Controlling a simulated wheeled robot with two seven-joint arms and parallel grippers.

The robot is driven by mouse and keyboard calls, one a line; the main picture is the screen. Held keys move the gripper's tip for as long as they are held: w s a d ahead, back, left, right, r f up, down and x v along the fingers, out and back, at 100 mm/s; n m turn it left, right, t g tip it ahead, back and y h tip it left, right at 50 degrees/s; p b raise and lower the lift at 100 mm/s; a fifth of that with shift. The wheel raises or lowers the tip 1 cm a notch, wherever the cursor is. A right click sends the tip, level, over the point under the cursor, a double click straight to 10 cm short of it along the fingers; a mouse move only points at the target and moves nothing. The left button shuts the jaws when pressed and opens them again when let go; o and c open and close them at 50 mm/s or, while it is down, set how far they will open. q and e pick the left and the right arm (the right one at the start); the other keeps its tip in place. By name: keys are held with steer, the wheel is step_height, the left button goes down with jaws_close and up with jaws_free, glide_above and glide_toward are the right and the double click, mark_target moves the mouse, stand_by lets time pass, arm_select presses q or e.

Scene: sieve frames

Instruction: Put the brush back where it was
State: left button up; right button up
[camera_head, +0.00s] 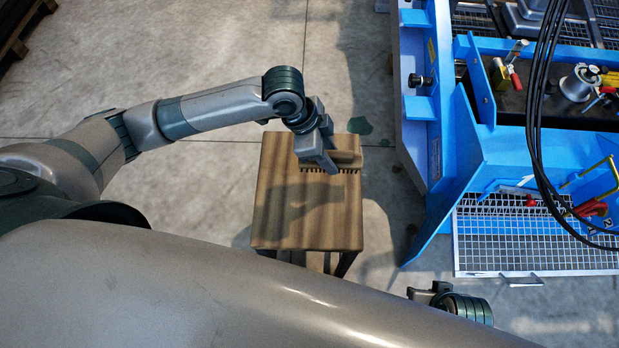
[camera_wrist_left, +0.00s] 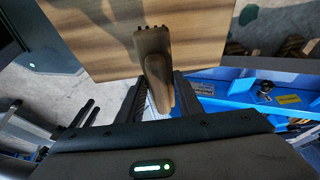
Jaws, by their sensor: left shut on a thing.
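The brush (camera_head: 347,159) is wooden, with a row of dark bristles along its lower edge. My left gripper (camera_head: 322,150) is shut on it and holds it over the far right part of a small wooden stool (camera_head: 290,228). In the left wrist view the brush (camera_wrist_left: 153,50) points away between the two dark fingers of the left gripper (camera_wrist_left: 158,97), with the stool top (camera_wrist_left: 95,40) behind it. I cannot tell whether the brush touches the stool top. My right gripper (camera_head: 428,292) shows only in part at the bottom, and its jaws are unclear.
A blue machine frame (camera_head: 443,150) stands right of the stool, with a wire mesh shelf (camera_head: 500,245) and red-handled tools (camera_head: 590,208). Black cables (camera_head: 537,110) hang in front of it. Concrete floor (camera_head: 200,50) is open at the left and back.

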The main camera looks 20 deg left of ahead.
arm_select(q)
steer(key=s+a+f, duration=0.1)
steer(key=s, duration=0.1)
steer(key=s+a+f, duration=0.2)
steer(key=shift+a, duration=0.3)
arm_select(e)
steer(key=shift+w+a, duration=0.2)
steer(key=shift+a, duration=0.2)
arm_select(q)
steer(key=shift+f, duration=0.1)
steer(key=shift+f, duration=0.25)
step_height(320, 180, down, 3)
steer(key=shift+r+b, duration=0.1)
steer(key=shift+b, duration=0.4)
steer(key=shift+f, duration=0.3)
arm_select(e)
steer(key=shift+w+a+t, duration=0.4)
